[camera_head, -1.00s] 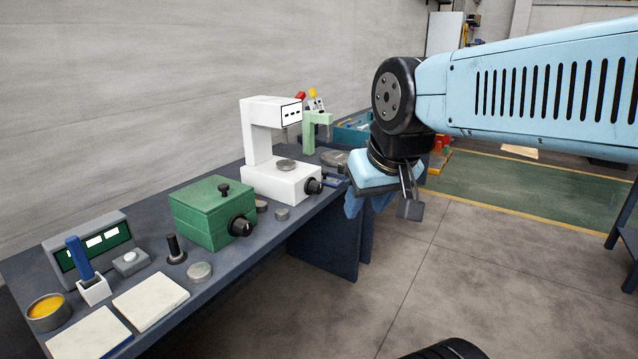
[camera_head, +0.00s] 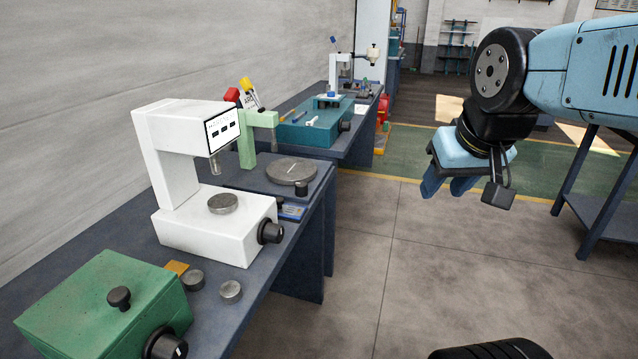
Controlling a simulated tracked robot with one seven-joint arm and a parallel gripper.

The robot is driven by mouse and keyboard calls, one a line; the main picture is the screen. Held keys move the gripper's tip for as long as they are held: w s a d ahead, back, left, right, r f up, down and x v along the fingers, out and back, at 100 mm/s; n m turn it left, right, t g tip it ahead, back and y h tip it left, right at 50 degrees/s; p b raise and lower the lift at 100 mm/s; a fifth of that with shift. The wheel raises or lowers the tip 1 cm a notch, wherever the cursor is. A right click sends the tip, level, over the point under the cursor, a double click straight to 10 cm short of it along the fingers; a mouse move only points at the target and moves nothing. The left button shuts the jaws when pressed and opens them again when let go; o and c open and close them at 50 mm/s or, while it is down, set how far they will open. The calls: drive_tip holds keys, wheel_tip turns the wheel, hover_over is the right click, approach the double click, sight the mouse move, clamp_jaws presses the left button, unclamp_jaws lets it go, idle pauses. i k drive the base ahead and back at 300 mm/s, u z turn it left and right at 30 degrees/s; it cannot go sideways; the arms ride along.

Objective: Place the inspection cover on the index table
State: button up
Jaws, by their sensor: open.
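A round grey disc on a low dark base, with a black knob at its front, looks like the index table (camera_head: 291,170); it lies flat on the bench behind the white instrument. I cannot tell for sure which thing is the inspection cover. Small round metal pieces (camera_head: 231,292) lie on the bench in front of the white instrument, and a green box (camera_head: 88,306) with a black knob on top stands at the lower left. My gripper (camera_head: 448,186) is open and empty, pointing down over the floor, to the right of the bench and apart from everything on it.
The white instrument (camera_head: 178,150) with a screen and a light green stand (camera_head: 247,145) rise from the bench (camera_head: 300,240). A teal tray unit (camera_head: 310,125) sits on another bench beyond. A dark table (camera_head: 610,210) stands at the right. The floor between is clear.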

sight(291, 169)
drive_tip(key=z, duration=0.15)
drive_tip(key=i, duration=1)
drive_tip(key=u, duration=0.15)
